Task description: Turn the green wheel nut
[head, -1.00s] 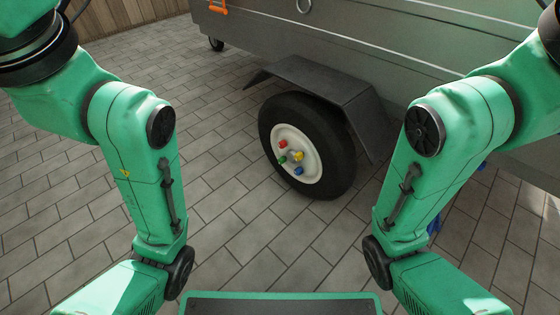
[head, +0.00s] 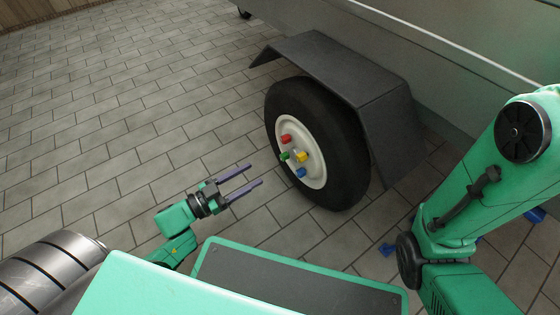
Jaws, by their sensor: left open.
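The green wheel nut (head: 285,156) sits at the left side of the white hub (head: 317,172) of the trailer wheel. A red nut (head: 286,139) is above it, a yellow nut (head: 302,157) to its right and a blue nut (head: 300,172) below. My left gripper (head: 256,174) is open and empty, its two long fingers pointing right toward the wheel. In the picture its fingertips are a little left of and below the green nut, apart from it. My right gripper is out of view; only my right arm shows.
The black tyre (head: 350,155) surrounds the hub. A dark mudguard (head: 345,70) overhangs the wheel, under the grey trailer body (head: 450,55). A blue object (head: 387,249) lies on the paving at the right. The paving (head: 120,130) to the left is clear.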

